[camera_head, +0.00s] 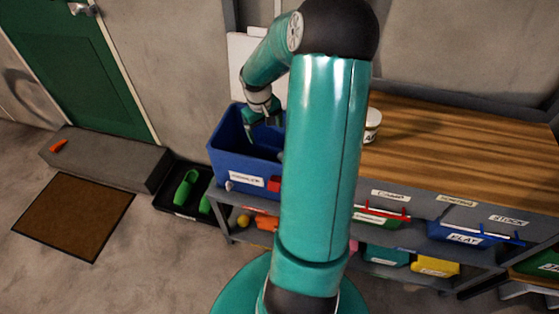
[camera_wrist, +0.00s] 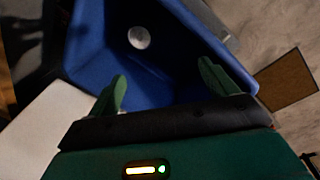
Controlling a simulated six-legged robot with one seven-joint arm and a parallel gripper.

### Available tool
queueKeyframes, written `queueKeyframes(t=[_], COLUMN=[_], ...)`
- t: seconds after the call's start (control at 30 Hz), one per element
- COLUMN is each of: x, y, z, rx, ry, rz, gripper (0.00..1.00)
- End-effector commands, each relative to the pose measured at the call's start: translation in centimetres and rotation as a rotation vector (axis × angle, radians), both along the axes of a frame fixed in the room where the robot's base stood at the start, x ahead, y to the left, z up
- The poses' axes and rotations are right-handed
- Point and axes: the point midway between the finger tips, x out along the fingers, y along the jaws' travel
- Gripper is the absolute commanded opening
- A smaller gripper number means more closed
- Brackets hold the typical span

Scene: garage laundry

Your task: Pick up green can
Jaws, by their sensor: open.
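In the wrist view a round silver-grey disc (camera_wrist: 139,38) shows inside the blue bin (camera_wrist: 190,50). It looks like the end of a can seen from above; no green side of it can be made out. In the head view the blue bin (camera_head: 222,150) stands at the left end of the workbench, and its inside is partly hidden by my arm. My gripper (camera_head: 262,120) points down over the bin. In the wrist view my gripper (camera_wrist: 163,82) has its two green fingers wide apart with nothing between them, and the disc lies beyond the fingertips.
A white tub (camera_head: 372,124) stands on the wooden bench top (camera_head: 450,150), right of my arm. A white panel (camera_head: 243,62) stands behind the bin. Below are shelves with coloured bins (camera_head: 435,266). A black tray (camera_head: 172,197) with green shoes and a brown mat (camera_head: 75,215) lie left.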

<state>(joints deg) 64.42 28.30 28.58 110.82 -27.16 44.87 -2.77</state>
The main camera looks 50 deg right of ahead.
Motion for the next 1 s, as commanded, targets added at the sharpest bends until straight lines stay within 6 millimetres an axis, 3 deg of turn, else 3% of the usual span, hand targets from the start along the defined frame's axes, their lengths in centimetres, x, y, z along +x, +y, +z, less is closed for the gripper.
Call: queueKeyframes(t=[0.03, 0.1, 0.3, 0.47, 0.8, 1.0], x=[-0.7, -1.4, -2.8, -2.9, -3.0, -3.0], y=[-1.7, -3.4, -6.1, -6.4, -6.4, -6.5], z=[-2.0, -3.8, -6.7, -8.7, -14.7, -16.1], rx=[0.032, 0.060, 0.099, 0.104, 0.103, 0.102], ry=[-0.004, -0.013, -0.035, -0.037, -0.036, -0.037], rz=[-0.027, -0.050, -0.087, -0.087, -0.087, -0.088], gripper=[0.85, 0.85, 0.85, 0.85, 0.85, 0.85])
